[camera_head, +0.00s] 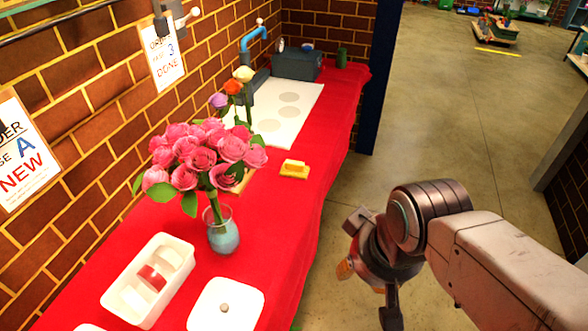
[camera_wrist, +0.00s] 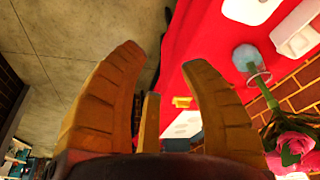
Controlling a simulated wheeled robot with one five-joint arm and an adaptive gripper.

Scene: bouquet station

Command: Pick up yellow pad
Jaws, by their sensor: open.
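The yellow pad (camera_head: 294,169) is a small yellow block on the red cloth of the table, near its right edge and just right of the flower vase. It also shows small in the wrist view (camera_wrist: 182,102), between my gripper's fingers but well beyond them. My gripper (camera_head: 372,279) hangs off the table's right side over the floor, apart from the pad. In the wrist view my gripper (camera_wrist: 160,85) has its yellow-brown fingers spread wide with nothing between them.
A glass vase (camera_head: 223,236) of pink roses stands on the red table (camera_head: 275,222) in front of the pad. A white board (camera_head: 290,112) lies behind.

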